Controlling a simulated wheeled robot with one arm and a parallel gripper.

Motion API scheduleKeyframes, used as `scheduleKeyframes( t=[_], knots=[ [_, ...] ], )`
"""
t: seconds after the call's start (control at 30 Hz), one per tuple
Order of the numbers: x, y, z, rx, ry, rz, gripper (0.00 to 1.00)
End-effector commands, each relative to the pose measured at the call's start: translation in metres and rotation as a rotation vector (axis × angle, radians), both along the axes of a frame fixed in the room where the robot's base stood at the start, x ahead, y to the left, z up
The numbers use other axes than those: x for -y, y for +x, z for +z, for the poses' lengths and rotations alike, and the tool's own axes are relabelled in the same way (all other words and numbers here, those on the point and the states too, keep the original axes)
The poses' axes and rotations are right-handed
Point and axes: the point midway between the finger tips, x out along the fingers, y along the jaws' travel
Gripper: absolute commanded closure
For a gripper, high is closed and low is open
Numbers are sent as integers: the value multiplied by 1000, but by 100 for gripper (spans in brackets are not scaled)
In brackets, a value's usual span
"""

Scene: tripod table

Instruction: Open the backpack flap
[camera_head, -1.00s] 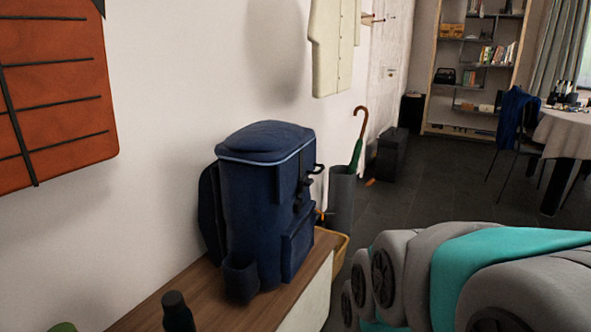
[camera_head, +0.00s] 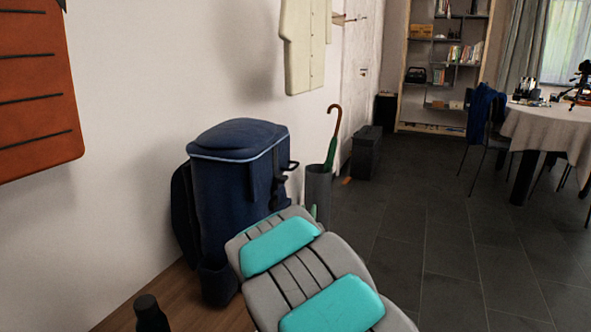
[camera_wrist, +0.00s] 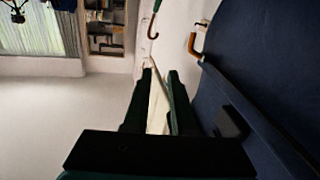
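The dark blue backpack (camera_head: 225,190) stands upright on a wooden bench against the wall. Its top flap (camera_head: 238,138), edged in light blue, lies closed over the body. A dark loop sticks out at its upper right side. My arm covers the backpack's lower front and hides my gripper in the head view. In the wrist view my gripper (camera_wrist: 160,76) is open, with a gap between its dark fingers and no object held. The backpack's blue surface (camera_wrist: 265,60) fills the right side there, close beside the right finger. A small dark block (camera_wrist: 232,122) sits on it.
The wooden bench (camera_head: 180,292) carries a dark bottle (camera_head: 151,315) at its front. A grey umbrella stand (camera_head: 318,190) with a green umbrella (camera_head: 329,152) is right of the backpack. A cream coat (camera_head: 305,45) hangs above. The tiled floor at right is open.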

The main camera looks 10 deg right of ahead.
Motion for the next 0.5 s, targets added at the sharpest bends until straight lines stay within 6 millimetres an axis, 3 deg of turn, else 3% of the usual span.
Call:
scheduleKeyframes(
  t=[0.17,0.5],
  knots=[
    [-10,9,14,242,-160,-27,75],
    [-46,-17,32,573,-382,-44,75]
  ],
)
